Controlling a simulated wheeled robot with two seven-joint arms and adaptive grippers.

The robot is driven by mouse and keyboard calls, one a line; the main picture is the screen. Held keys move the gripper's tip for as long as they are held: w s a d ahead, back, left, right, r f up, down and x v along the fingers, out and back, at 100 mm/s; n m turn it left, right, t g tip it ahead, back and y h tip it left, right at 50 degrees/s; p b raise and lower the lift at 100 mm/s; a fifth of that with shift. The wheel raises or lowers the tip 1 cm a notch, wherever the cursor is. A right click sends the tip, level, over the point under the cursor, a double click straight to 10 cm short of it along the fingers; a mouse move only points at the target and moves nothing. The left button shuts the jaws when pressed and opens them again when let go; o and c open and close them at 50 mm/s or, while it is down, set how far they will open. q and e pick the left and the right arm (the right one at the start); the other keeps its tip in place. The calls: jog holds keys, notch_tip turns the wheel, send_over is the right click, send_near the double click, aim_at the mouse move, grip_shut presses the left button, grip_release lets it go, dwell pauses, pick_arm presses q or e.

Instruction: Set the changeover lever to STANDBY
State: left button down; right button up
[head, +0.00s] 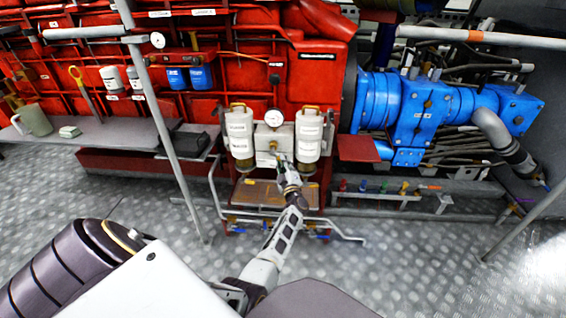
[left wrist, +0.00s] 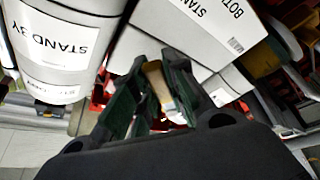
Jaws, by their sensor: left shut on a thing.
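The changeover lever has a tan handle that shows in the left wrist view (left wrist: 155,80), between the fingers of my left gripper (left wrist: 150,92). In the head view my left gripper (head: 281,162) reaches the front of a white block (head: 264,134) between two white canisters (head: 240,132) (head: 309,135). The fingers are shut on the lever and hide most of it. In the left wrist view a label reading STANDBY (left wrist: 55,45) is on a canister. Lettering beginning BOT and STAND (left wrist: 215,15) is on the block. Which position the lever points to cannot be told. My right gripper is not in view.
A round gauge (head: 274,117) sits above the block. A red engine (head: 250,75) stands behind and blue machinery (head: 410,105) to the right. A grey post (head: 165,130) and bent handrail (head: 345,237) are near my arm. The metal floor (head: 400,270) at right is clear.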

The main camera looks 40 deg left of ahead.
pick_arm(q)
jog(key=shift+f, duration=0.1)
jog(key=c, duration=1.4)
grip_release()
jog(key=shift+a, duration=0.1)
